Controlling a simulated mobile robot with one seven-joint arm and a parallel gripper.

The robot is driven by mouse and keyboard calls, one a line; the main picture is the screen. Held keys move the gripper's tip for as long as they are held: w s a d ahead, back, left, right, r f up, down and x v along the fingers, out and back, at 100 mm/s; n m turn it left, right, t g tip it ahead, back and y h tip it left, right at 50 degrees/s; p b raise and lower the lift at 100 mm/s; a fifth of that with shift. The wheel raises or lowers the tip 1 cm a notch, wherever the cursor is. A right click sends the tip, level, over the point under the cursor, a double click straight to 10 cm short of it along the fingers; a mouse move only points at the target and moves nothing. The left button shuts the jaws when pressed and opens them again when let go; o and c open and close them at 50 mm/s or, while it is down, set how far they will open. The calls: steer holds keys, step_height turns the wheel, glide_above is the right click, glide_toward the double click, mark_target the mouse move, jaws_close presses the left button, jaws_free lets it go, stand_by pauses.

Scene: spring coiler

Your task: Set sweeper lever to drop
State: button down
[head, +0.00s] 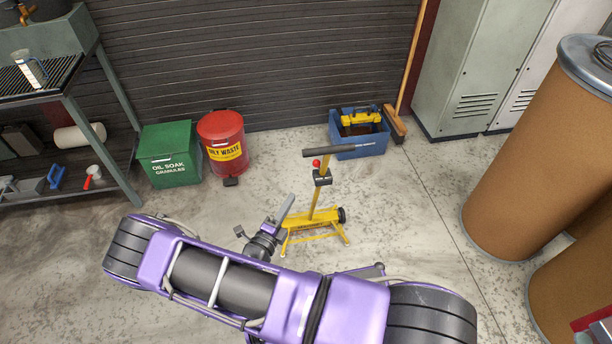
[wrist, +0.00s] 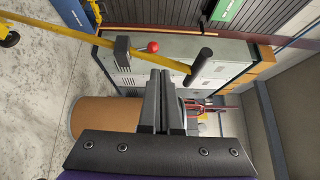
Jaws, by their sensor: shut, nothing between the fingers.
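The yellow sweeper (head: 310,222) stands upright on the floor, with a post and a black crossbar handle (head: 330,151). The lever's red ball knob (head: 316,163) sits just above a dark block (head: 323,179) on the post, below the handle. In the wrist view the picture is turned sideways; the red knob (wrist: 153,47) lies just past the fingertips, beside the yellow post (wrist: 165,58). My gripper (wrist: 160,75) is shut and empty, its fingers pointing toward the post. In the head view my gripper (head: 289,203) is left of the post and below the knob. I cannot tell whether it touches anything.
A blue tote (head: 345,152) and a broom (head: 397,124) stand behind the sweeper. A red oily-waste can (head: 222,138) and a green granules bin (head: 169,157) stand at the back left. A brown drum (head: 530,150) is at right. The floor around the sweeper is clear.

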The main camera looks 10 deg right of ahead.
mark_target(315, 166)
steer(key=shift+s+d+f+n, duration=0.2)
steer(key=shift+s+f+n, duration=0.3)
steer(key=shift+f+n, duration=0.15)
steer(key=shift+y, duration=0.3)
steer(key=x, duration=1.4)
steer(key=shift+r, duration=0.25)
